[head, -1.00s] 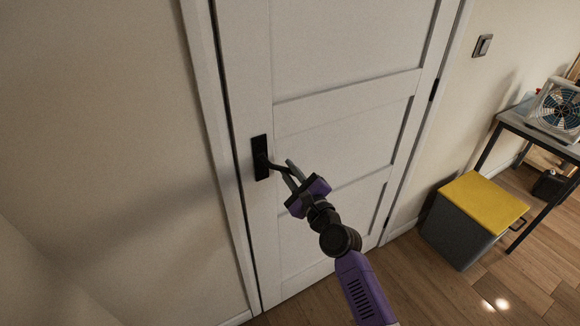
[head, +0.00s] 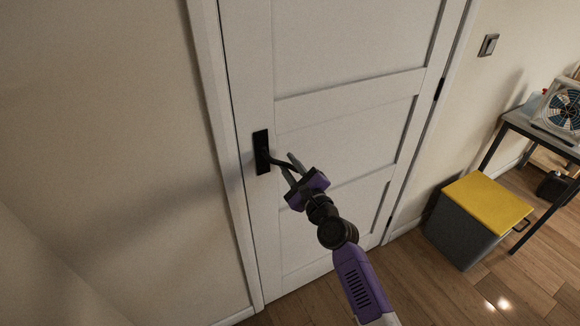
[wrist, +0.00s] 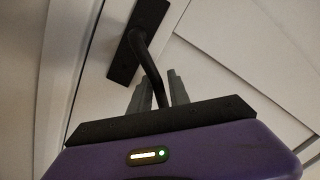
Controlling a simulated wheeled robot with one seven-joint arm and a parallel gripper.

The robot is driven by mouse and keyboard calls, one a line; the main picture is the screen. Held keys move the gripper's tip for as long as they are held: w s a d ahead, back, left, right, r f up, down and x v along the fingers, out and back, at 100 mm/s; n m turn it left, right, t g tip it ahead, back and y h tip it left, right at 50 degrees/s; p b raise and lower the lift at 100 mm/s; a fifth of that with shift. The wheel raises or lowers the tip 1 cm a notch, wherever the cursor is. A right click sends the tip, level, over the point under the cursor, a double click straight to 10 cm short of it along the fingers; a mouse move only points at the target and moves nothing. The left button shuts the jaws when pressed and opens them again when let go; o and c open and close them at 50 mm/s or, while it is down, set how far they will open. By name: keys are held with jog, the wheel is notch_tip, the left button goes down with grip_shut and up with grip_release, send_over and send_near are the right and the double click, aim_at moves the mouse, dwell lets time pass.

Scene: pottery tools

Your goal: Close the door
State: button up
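The white panelled door (head: 345,130) fills the middle of the head view and looks flush, or nearly flush, with its frame (head: 212,100). A thin dark line runs down its left edge. A black handle plate (head: 261,152) sits near that edge, with a black lever pointing right. The plate (wrist: 137,40) and lever (wrist: 148,72) also show in the wrist view. My gripper (head: 288,166) is at the lever. Its two grey fingers (wrist: 159,90) are apart, with the lever passing between them. Whether they touch it is unclear.
A grey box with a yellow lid (head: 488,200) stands on the wooden floor right of the door. Behind it is a table (head: 540,133) with a fan (head: 562,108). A light switch (head: 488,45) is on the right wall. A plain wall (head: 100,130) is left of the frame.

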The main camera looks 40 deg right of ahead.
jog(key=shift+o, duration=0.9)
jog(key=shift+f, duration=0.1)
jog(key=shift+s, duration=0.15)
jog(key=b+v, duration=0.1)
jog(key=v, duration=0.5)
jog(key=shift+f, duration=0.1)
jog(key=shift+s+a, duration=0.2)
jog(key=shift+s, duration=0.5)
